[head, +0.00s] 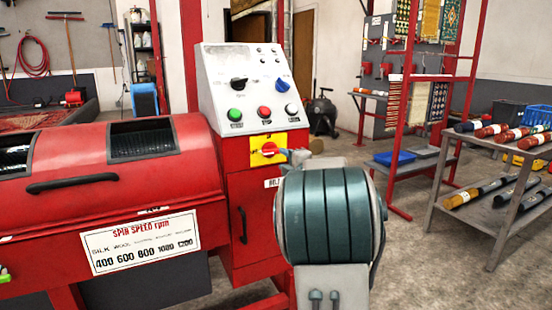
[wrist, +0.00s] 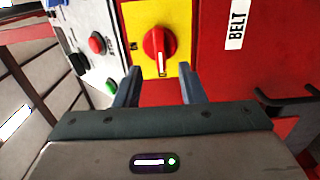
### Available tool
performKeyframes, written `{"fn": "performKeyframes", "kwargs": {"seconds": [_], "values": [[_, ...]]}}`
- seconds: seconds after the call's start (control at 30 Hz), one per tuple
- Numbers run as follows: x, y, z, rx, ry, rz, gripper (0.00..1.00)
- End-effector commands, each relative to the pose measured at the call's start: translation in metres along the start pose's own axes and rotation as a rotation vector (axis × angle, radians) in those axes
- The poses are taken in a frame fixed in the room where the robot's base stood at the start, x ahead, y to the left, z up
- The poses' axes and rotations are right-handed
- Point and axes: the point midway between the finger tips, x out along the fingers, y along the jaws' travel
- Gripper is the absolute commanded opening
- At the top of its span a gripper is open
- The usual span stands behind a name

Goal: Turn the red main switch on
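The red main switch (head: 269,149) is a rotary knob on a yellow plate (head: 257,158), on the front of the red machine below its sloped control panel. In the wrist view the red knob (wrist: 159,48) sits on the yellow plate (wrist: 182,20), with its raised bar running along the picture's up-down direction. My gripper (wrist: 158,85) is open, one finger on each side of the knob's line. The fingertips are just short of the knob, and nothing is between them. In the head view my arm hides most of the gripper.
The grey control panel (head: 222,75) has green (head: 235,114), red (head: 264,112) and white (head: 291,109) buttons and black and blue knobs. A black handle (wrist: 290,105) juts out near the BELT label (wrist: 237,25). A shelf (head: 480,143) with rolls stands right.

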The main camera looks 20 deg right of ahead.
Motion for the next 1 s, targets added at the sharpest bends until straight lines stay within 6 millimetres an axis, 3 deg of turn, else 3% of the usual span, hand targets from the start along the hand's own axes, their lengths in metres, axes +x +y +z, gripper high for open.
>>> {"fn": "performKeyframes", "kwargs": {"seconds": [0.2,0.4,0.83,0.97,1.0], "values": [[0.040,-0.002,-0.001,-0.001,0.001,-0.001,0.36],[0.060,-0.001,0.000,0.000,0.000,0.000,0.36],[0.066,0.000,-0.001,0.002,0.000,0.000,0.36],[0.066,0.000,0.000,0.002,0.000,0.000,0.00],[0.066,0.000,0.000,0.002,0.000,0.000,0.00]]}}
